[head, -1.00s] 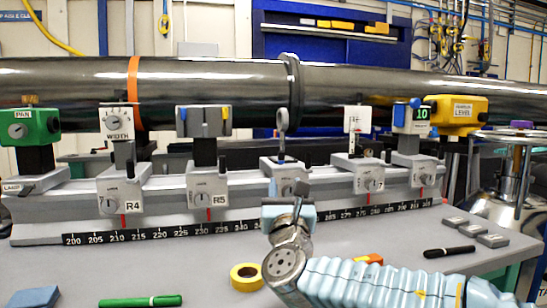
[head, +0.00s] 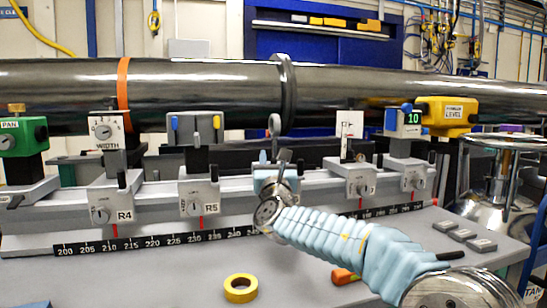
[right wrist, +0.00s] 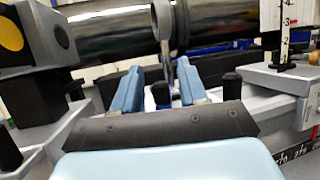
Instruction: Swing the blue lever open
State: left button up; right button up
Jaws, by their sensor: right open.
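My right gripper (head: 276,172) is at the ring post's carriage, to the right of the box and apart from the blue lever. In the right wrist view its two light-blue fingers (right wrist: 160,90) are spread, with the ring post (right wrist: 162,40) showing between and beyond them. A grey block with a yellow disc (right wrist: 11,34) is at upper left there. My left gripper is out of view.
A big dark pipe (head: 200,95) runs behind the rail. Carriages with a green PAN box (head: 22,137), a WIDTH box (head: 106,130) and a yellow LEVEL box (head: 447,115) stand along it. Yellow tape (head: 240,288) and an orange tool (head: 345,276) lie in front. The left front tabletop is clear.

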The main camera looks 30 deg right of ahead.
grip_shut()
jog(key=shift+a+g+h, duration=0.1)
jog(key=shift+g+h, duration=0.2)
jog(key=m+g+h, duration=0.1)
jog(key=m+g+h+p, duration=0.1)
jog(key=h, duration=0.1)
jog(key=m+g+h+p, duration=0.1)
jog(key=h, duration=0.1)
jog(key=shift+w+a+r+g, duration=0.1)
jog(key=shift+w+a+g, duration=0.3)
jog(key=m+g+h+p, duration=0.2)
jog(key=g, duration=0.1)
jog(key=shift+w+a+m, duration=0.15)
jog(key=shift+w+m, duration=0.05)
jog(key=shift+m, duration=0.1)
jog(key=shift+w+m+g+h+p, duration=0.15)
jog(key=shift+m+g+h+p, duration=0.85)
jog(key=shift+g, duration=0.5)
